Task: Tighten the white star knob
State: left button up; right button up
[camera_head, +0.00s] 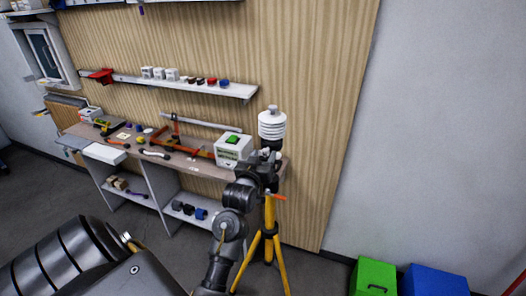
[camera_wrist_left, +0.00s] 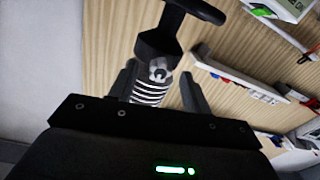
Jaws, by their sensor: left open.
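A white ribbed sensor (camera_head: 271,125) stands on top of a yellow tripod (camera_head: 269,225) in the head view. My left gripper (camera_head: 268,163) is right at the mount just below the sensor. In the left wrist view, my open left gripper (camera_wrist_left: 158,88) has one finger on each side of the ribbed sensor (camera_wrist_left: 151,93) and a black mount block (camera_wrist_left: 158,43). A small pale lobed knob (camera_wrist_left: 158,73), which looks like the white star knob, sits at the block, between the fingers in the picture. I cannot tell whether the fingers touch it. My right gripper is not in view.
A workbench (camera_head: 178,158) with tools and a white box (camera_head: 233,150) stands behind and left of the tripod. A wall shelf (camera_head: 190,86) holds small boxes. Green (camera_head: 374,277) and blue (camera_head: 434,281) bins stand at the lower right. The floor left of the tripod looks clear.

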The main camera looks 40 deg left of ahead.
pick_arm(q)
jog(key=shift+w+a, duration=0.15)
jog(key=shift+w, duration=0.3)
jog(key=c, duration=1)
